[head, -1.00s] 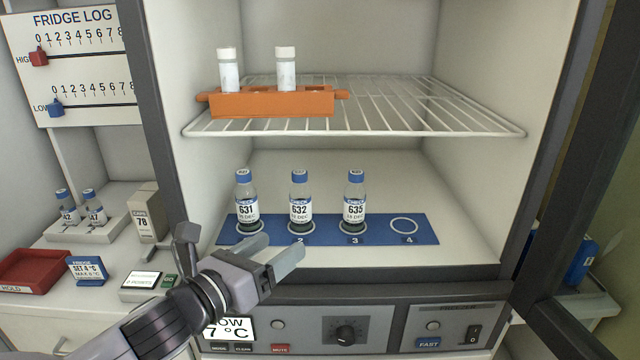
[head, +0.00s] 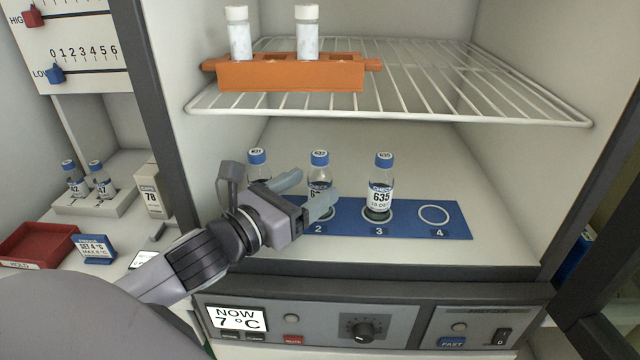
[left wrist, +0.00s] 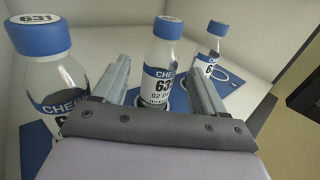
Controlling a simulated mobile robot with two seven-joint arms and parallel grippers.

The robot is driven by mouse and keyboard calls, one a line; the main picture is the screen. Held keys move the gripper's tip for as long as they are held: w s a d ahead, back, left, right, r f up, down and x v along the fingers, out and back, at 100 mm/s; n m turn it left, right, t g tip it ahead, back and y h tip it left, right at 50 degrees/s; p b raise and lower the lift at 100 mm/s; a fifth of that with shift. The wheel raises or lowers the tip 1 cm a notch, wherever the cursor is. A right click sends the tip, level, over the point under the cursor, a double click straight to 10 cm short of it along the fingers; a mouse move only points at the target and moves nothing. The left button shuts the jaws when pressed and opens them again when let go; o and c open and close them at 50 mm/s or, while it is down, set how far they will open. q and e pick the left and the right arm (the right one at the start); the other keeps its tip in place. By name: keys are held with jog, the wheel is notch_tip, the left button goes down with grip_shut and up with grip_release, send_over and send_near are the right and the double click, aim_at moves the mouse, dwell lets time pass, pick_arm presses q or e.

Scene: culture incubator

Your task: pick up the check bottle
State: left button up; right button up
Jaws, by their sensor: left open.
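Several check bottles with blue caps stand upright on a blue mat (head: 455,222) with numbered rings. Bottle 635 (head: 381,190) is on ring 3, and ring 4 is empty. The bottle capped 632 (head: 319,166) is at ring 2, partly hidden by my left gripper (head: 318,190). Bottle 631 (head: 258,164) is left of it, mostly hidden behind the gripper. My left gripper is open. In the left wrist view the middle bottle (left wrist: 163,75) shows between its fingers, with gaps on both sides, and bottle 631 (left wrist: 45,70) is outside, at left. My right gripper is not in view.
A wire shelf (head: 450,85) is above, with an orange rack (head: 290,76) holding two white-capped vials. The cabinet's side wall is at left and an open door (head: 590,225) at right. The control panel (head: 400,322) is below. A red tray (head: 38,243) is on the left counter.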

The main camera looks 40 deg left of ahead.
aim_at(326, 177)
pick_arm(q)
jog(key=shift+w+d+f+p, duration=0.1)
jog(key=shift+w+d+p, duration=0.15)
jog(key=shift+w, duration=0.95)
jog(key=shift+w+d+p, duration=0.1)
jog(key=shift+w+p, duration=0.15)
jog(key=shift+w, duration=0.95)
jog(key=c, duration=1.1)
jog(key=shift+o, duration=0.2)
